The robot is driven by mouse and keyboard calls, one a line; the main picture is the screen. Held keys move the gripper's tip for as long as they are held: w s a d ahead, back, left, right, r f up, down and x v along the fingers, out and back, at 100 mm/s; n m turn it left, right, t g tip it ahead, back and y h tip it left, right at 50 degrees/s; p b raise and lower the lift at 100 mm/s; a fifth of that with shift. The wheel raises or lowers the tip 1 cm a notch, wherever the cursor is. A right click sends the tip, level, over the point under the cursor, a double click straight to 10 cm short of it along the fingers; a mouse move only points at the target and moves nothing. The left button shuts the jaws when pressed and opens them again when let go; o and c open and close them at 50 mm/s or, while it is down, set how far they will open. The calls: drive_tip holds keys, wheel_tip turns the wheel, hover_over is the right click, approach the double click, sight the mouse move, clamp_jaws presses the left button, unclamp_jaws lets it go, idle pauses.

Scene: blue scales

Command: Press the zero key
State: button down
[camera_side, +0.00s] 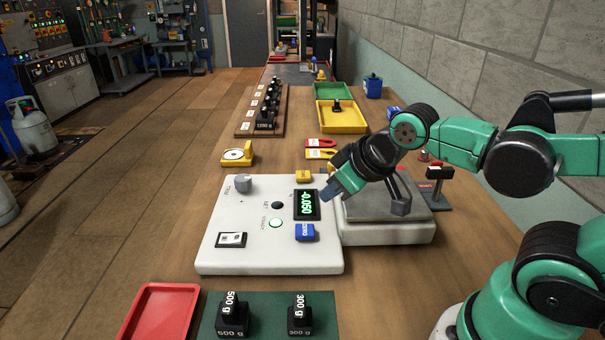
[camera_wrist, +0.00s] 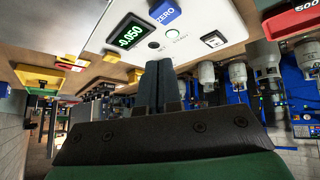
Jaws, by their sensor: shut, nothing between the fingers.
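The blue ZERO key (camera_side: 305,232) is on the white scale console (camera_side: 240,255), just below the display (camera_side: 306,205), which reads -0.050 in green. In the wrist view the ZERO key (camera_wrist: 163,13) shows its label at the top, with the display (camera_wrist: 129,35) to its left. My gripper (camera_side: 331,192) is shut and empty, above the console's right side near the display. In the wrist view its fingers (camera_wrist: 158,66) lie together and point toward the console, apart from the ZERO key in the picture.
The weighing pan (camera_side: 375,203) is beside the console under my wrist. A yellow key (camera_side: 304,176), grey knob (camera_side: 243,184) and rocker switch (camera_side: 231,240) share the console. Black weights (camera_side: 233,316) stand on a green mat beside a red tray (camera_side: 160,312). Yellow and green trays lie behind.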

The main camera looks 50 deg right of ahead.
drive_tip(key=shift+s+r+m, duration=0.2)
drive_tip(key=shift+s+m, duration=0.4)
drive_tip(key=shift+m, duration=0.2)
wheel_tip(320, 180, up, 5)
drive_tip(key=m+g, duration=0.7)
drive_tip(key=m, duration=0.2)
hover_over(304, 229)
drive_tip(key=shift+r, duration=0.2)
wheel_tip(304, 229, down, 14)
